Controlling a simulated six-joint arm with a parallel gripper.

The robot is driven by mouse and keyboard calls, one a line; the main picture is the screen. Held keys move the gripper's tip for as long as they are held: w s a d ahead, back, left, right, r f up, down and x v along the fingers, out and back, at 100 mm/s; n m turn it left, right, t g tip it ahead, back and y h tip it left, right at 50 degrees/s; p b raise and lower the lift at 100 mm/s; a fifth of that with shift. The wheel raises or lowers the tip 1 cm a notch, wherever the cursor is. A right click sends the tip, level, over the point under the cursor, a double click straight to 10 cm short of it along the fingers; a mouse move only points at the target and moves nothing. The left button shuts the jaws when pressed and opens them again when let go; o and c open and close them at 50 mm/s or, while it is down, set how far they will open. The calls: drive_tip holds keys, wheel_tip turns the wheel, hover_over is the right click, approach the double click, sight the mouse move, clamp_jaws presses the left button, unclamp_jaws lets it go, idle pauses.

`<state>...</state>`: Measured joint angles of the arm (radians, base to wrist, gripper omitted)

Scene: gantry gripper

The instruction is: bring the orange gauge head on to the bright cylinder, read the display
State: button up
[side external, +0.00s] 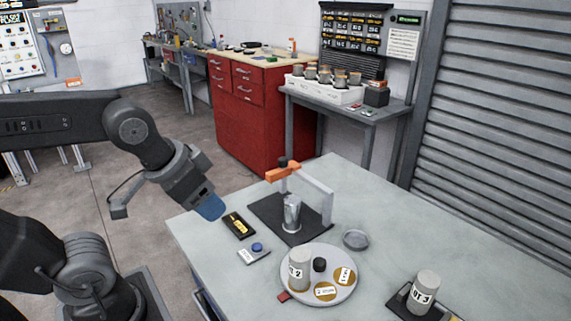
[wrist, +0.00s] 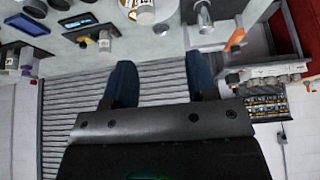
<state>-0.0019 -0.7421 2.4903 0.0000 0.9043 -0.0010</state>
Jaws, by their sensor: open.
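The orange gauge head (side external: 283,171) sits on a grey bracket arm above a dark base plate. It also shows in the wrist view (wrist: 235,38). The bright metal cylinder (side external: 291,213) stands upright on that plate, below the head, with a visible gap between them. It appears in the wrist view (wrist: 203,18) too. A small black box with a yellow panel (side external: 238,225) lies left of the plate; I cannot tell whether it is the display, and no reading is legible. My gripper (side external: 210,207) is open and empty, left of the stand; its blue fingers are apart in the wrist view (wrist: 158,88).
Another labelled cylinder (side external: 423,290) stands front right. The table's right side (side external: 480,240) is largely clear.

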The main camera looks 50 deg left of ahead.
drive_tip(key=shift+o, duration=0.4)
drive_tip(key=w+a+r+n+g, duration=0.1)
drive_tip(key=w+a+r, duration=0.2)
drive_tip(key=w+r, duration=0.3)
drive_tip(key=w, duration=0.3)
drive_tip(key=shift+w+r+n, duration=0.2)
drive_tip(key=shift+w+n, duration=0.1)
drive_tip(key=n+g, duration=0.5)
hover_over(283, 159)
wheel_tip(283, 159, down, 7)
wheel_tip(283, 159, down, 13)
drive_tip(key=shift+c, duration=0.4)
drive_tip(key=shift+d, duration=0.1)
clamp_jaws()
